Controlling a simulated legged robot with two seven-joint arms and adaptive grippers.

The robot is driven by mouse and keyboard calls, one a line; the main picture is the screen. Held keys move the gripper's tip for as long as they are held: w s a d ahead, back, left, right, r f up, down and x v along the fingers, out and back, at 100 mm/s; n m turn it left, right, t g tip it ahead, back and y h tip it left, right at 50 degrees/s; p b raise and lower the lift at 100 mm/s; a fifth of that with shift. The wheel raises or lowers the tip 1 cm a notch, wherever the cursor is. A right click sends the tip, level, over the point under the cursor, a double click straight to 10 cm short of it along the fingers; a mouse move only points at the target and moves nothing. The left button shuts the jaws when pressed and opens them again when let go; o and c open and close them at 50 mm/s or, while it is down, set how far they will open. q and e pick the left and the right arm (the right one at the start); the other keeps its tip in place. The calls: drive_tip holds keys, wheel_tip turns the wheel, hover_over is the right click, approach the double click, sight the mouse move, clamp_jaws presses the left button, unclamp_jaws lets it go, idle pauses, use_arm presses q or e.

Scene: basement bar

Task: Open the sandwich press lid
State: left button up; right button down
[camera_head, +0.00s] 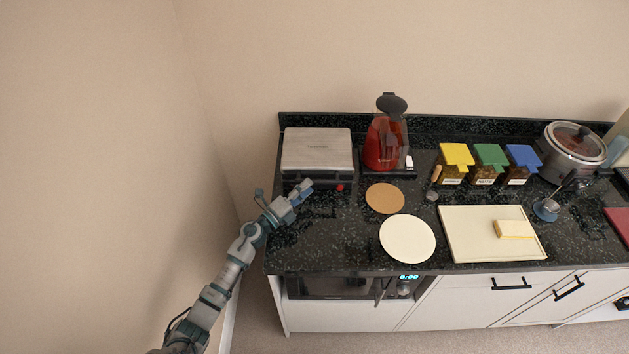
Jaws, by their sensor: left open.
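The sandwich press (317,152) stands at the back left of the dark counter. Its flat silver lid is down over a dark lower body, with a small red spot (340,187) at its front right. My left gripper (302,188) is open at the front edge of the press, low and left of the red spot. Whether its fingers touch the press cannot be told from this angle. The lid's handle is not clearly visible. My right gripper is not in view.
A brown round board (385,198) and a white plate (407,239) lie in front. A cutting board (470,235), lidded jars (456,164) and a slow cooker (573,150) are further right. A wall is close on the left.

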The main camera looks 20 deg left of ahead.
sight(317, 181)
use_arm(q)
drive_tip(key=x, duration=0.4)
drive_tip(key=shift+s+d, duration=0.15)
drive_tip(key=shift+d, duration=0.15)
drive_tip(key=shift+d+r, duration=0.1)
drive_tip(key=shift+d, duration=0.45)
drive_tip(key=shift+a, duration=0.6)
clamp_jaws()
drive_tip(key=shift+d, duration=0.15)
